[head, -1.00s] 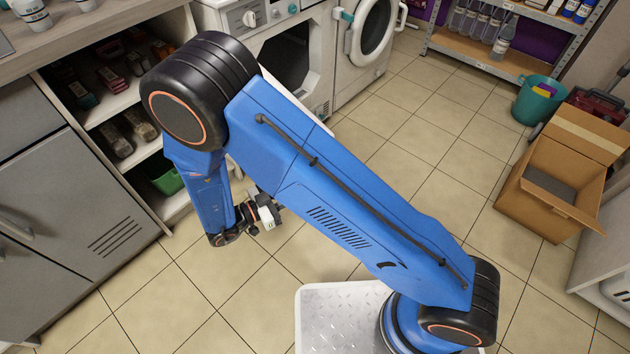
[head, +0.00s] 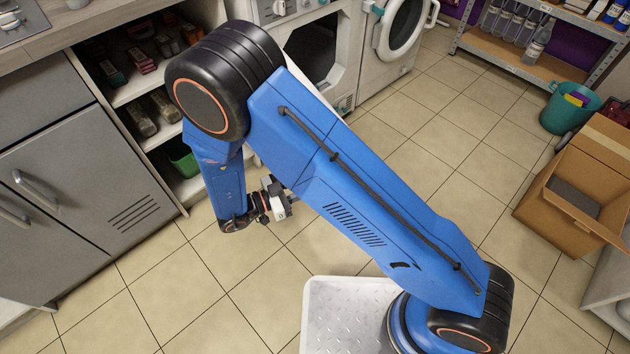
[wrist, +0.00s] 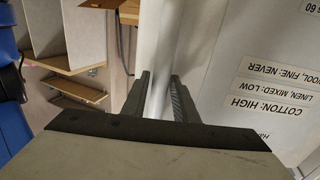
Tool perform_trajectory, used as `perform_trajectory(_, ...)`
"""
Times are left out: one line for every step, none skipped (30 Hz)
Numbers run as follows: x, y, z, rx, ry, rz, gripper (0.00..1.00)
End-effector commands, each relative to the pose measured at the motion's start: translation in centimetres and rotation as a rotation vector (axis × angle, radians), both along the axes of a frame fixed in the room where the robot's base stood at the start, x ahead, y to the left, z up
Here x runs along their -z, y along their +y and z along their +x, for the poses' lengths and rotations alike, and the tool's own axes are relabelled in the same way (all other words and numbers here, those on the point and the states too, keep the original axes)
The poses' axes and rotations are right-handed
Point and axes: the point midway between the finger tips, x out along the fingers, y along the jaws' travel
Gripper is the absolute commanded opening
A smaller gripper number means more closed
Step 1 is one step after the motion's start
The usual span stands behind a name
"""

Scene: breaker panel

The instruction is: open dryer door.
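Two white front-loading machines stand at the top of the head view. The left machine (head: 348,75) has a dark, squarish opening, partly hidden behind my arm. The right machine (head: 388,78) has a round door (head: 404,25) with a dark window, seen at an angle and cut by the top edge. I cannot tell which is the dryer. My gripper (head: 280,204) hangs over the floor, below and left of the machines and apart from both.
Open shelves (head: 130,92) and grey cabinets (head: 75,190) line the left side. A cardboard box (head: 590,165) and teal bin (head: 565,110) stand at right. Tiled floor (head: 430,165) is clear between. A white surface with care labels (wrist: 272,103) fills the wrist view's right side.

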Motion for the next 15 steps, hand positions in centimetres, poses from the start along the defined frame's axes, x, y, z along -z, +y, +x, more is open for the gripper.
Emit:
perform_trajectory(0.0,0.3,-0.2,-0.001,-0.001,0.0,0.26)
perform_trajectory(0.0,0.6,-0.3,-0.001,-0.001,0.0,0.26)
perform_trajectory(0.0,1.0,-0.5,-0.001,0.0,0.0,0.26)
perform_trajectory(0.0,1.3,-0.7,-0.001,0.0,0.0,0.26)
perform_trajectory(0.0,1.8,-0.9,-0.002,-0.001,0.0,0.26)
perform_trajectory(0.0,2.5,-1.3,-0.003,-0.001,0.0,0.26)
perform_trajectory(0.0,2.9,-1.5,-0.003,0.0,0.001,0.26)
perform_trajectory(0.0,3.5,-1.8,-0.003,0.0,0.001,0.26)
perform_trajectory(0.0,4.2,-2.2,-0.003,-0.001,0.002,0.26)
perform_trajectory(0.0,4.7,-2.5,-0.003,-0.001,0.002,0.26)
perform_trajectory(0.0,5.3,-2.7,-0.003,-0.001,0.0,0.26)
perform_trajectory(0.1,6.0,-3.1,-0.003,0.0,0.001,0.26)
perform_trajectory(0.1,6.5,-3.4,-0.003,0.0,0.001,0.26)
perform_trajectory(0.1,7.1,-3.7,-0.003,0.0,0.001,0.26)
perform_trajectory(0.1,7.8,-4.0,-0.003,-0.001,0.0,0.26)
